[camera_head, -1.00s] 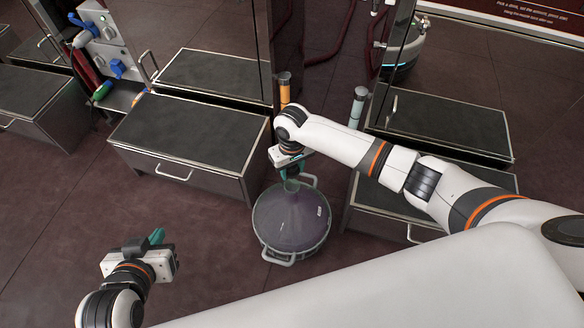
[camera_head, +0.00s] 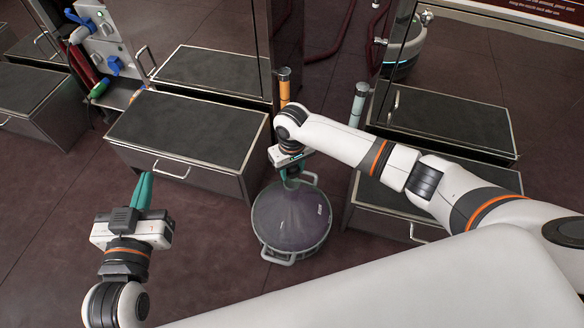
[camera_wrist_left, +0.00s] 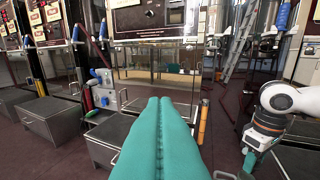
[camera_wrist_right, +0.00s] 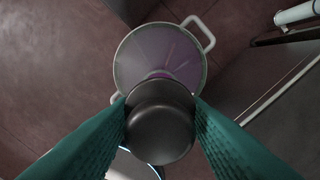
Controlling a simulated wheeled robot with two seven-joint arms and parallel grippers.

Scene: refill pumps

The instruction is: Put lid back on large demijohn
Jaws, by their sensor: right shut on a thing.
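The large demijohn (camera_head: 291,222) is a wide, translucent purple-grey vessel with side handles, standing on the floor between the two step boxes. It also shows in the right wrist view (camera_wrist_right: 160,52). My right gripper (camera_head: 291,177) is right above its neck. In the right wrist view its teal fingers are shut on a dark round lid (camera_wrist_right: 160,120), which lies over the neck. I cannot tell whether the lid touches the rim. My left gripper (camera_head: 144,186) is raised to the left of the demijohn, with its teal fingers (camera_wrist_left: 158,135) together and nothing between them.
A dark-topped step box (camera_head: 190,130) stands behind and left of the demijohn, another (camera_head: 450,122) to the right. Orange (camera_head: 284,88) and pale green (camera_head: 358,105) upright cylinders stand behind. The floor at front left is clear.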

